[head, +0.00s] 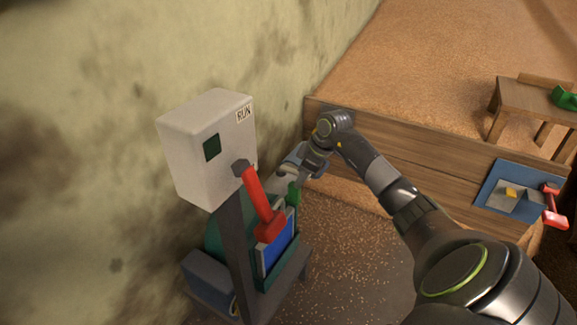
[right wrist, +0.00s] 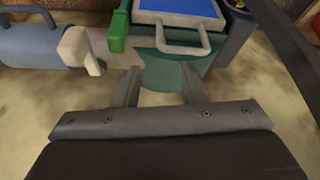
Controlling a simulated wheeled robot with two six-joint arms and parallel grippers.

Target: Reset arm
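My right arm reaches in from the lower right, with its right gripper (head: 297,172) beside the machine, near a green handle (head: 294,193). In the right wrist view the two fingers (right wrist: 158,86) stand apart with nothing between them. The teal machine body (right wrist: 160,75) lies beyond the fingertips, with the green handle (right wrist: 118,30) and a pale metal handle (right wrist: 184,47) above them in the picture. A white control box (head: 205,150) marked RUN carries a red lever (head: 258,205) that points downward. My left gripper is not in view.
A stained wall (head: 80,150) stands close behind the machine. A wooden plank barrier (head: 400,150) holds back a grain-covered area. A blue board (head: 505,190) with a red-handled part and a wooden bench (head: 530,95) are at the right. Grain is scattered on the floor.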

